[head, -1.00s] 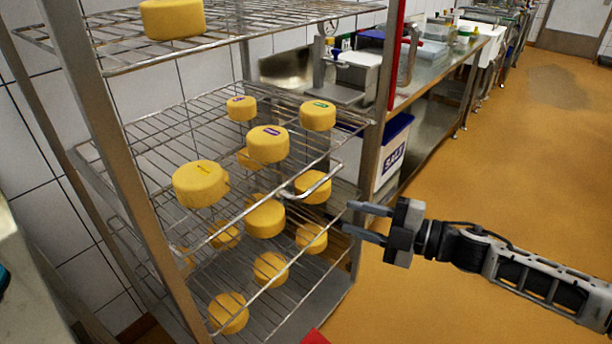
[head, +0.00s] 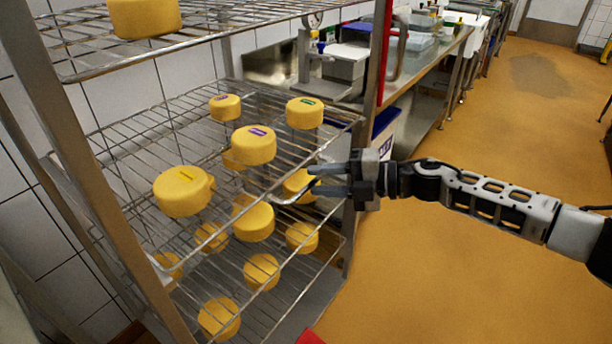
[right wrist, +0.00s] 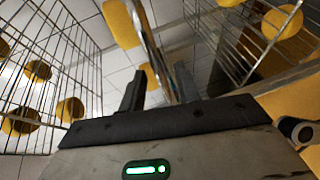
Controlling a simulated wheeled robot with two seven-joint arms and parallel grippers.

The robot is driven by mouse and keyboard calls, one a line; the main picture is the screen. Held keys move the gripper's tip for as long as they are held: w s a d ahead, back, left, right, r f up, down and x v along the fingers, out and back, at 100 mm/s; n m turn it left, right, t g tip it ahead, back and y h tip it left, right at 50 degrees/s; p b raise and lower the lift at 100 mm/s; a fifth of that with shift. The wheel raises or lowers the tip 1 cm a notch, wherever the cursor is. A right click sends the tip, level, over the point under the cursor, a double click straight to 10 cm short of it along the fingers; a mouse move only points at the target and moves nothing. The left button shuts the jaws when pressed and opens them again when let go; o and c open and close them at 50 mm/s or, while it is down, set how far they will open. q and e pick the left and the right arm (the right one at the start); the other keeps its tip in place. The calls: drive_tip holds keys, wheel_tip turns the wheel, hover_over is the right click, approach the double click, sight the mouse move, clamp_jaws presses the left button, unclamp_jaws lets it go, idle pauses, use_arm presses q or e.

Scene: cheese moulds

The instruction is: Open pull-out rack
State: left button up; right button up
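The pull-out rack (head: 128,150) is a wire shelf in a metal frame, with several yellow cheeses on it. Its curved metal handle (head: 282,201) sticks out at the front edge. My right gripper (head: 314,179) is open, its fingertips at the right end of the handle in the head view. In the right wrist view, a bright curved bar (right wrist: 147,42), seemingly the handle, runs between the two open fingers (right wrist: 160,85). I cannot tell whether the fingers touch it. My left gripper is not in view.
Another wire shelf (head: 215,18) with a cheese (head: 145,17) is above, and a lower one with several cheeses (head: 219,317) is below. A steel frame post (head: 85,170) stands at left. A worktable (head: 425,60) stands behind. The orange floor (head: 450,270) at right is clear.

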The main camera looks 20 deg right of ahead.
drive_tip(key=shift+x, duration=1.85)
clamp_jaws()
drive_tip(key=shift+s+d+f, duration=0.1)
drive_tip(key=shift+s, duration=0.05)
